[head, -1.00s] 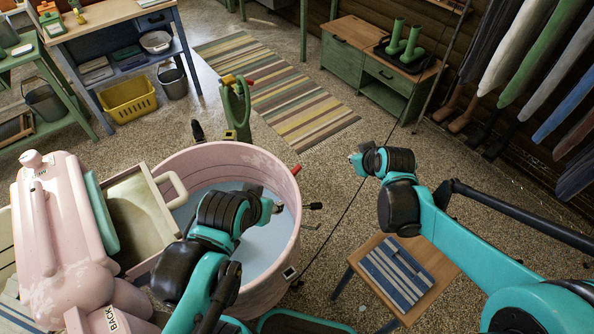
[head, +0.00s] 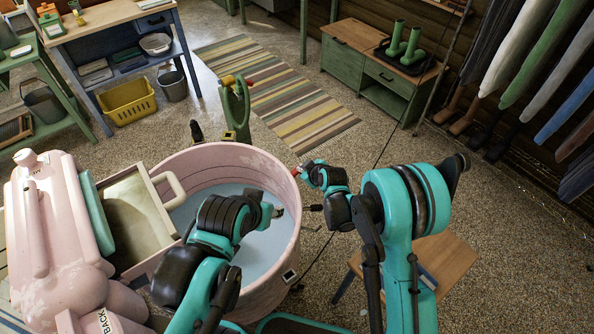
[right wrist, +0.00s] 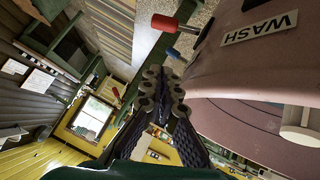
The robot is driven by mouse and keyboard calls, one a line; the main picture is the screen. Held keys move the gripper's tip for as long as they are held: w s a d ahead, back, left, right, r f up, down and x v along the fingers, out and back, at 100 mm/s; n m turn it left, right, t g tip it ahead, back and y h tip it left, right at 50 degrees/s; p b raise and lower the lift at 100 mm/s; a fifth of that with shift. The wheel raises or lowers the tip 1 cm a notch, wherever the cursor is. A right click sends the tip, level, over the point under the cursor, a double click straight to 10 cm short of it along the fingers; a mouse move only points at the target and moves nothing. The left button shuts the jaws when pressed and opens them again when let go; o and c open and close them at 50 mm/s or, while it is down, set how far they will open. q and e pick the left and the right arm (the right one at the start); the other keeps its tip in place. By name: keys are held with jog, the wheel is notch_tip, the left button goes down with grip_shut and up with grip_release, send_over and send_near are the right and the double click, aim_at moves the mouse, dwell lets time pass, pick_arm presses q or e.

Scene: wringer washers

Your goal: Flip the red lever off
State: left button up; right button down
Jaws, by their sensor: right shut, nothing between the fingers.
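The red lever (head: 296,171) sticks out from the right side of the pink washer tub (head: 285,240) in the head view. In the right wrist view its red grip (right wrist: 165,23) is at the top, beside the WASH label on the tub. My right gripper (head: 306,170) is right beside the lever's tip in the head view. In the right wrist view its fingers (right wrist: 162,82) are shut and empty, below the red grip with a visible gap. My left gripper (head: 278,211) hangs over the tub's right inner side; its fingers are too small to read.
A blue-tipped lever (right wrist: 172,53) stands close to the red one. A dark-tipped lever (head: 316,208) sticks out lower on the tub. A green wringer post (head: 237,108) rises behind the tub. A wooden stool (head: 440,262) stands at the right, partly behind my arm.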

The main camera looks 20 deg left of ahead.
jog(key=b, duration=0.3)
send_over(295, 169)
jog(key=s, duration=0.3)
notch_tip(295, 169, down, 7)
jog(key=f, duration=0.1)
jog(key=d+f, duration=0.1)
jog(key=f+b, duration=0.1)
jog(key=shift+w+d+f, duration=0.2)
jog(key=shift+w, duration=0.1)
jog(key=shift+w+d+f, duration=0.1)
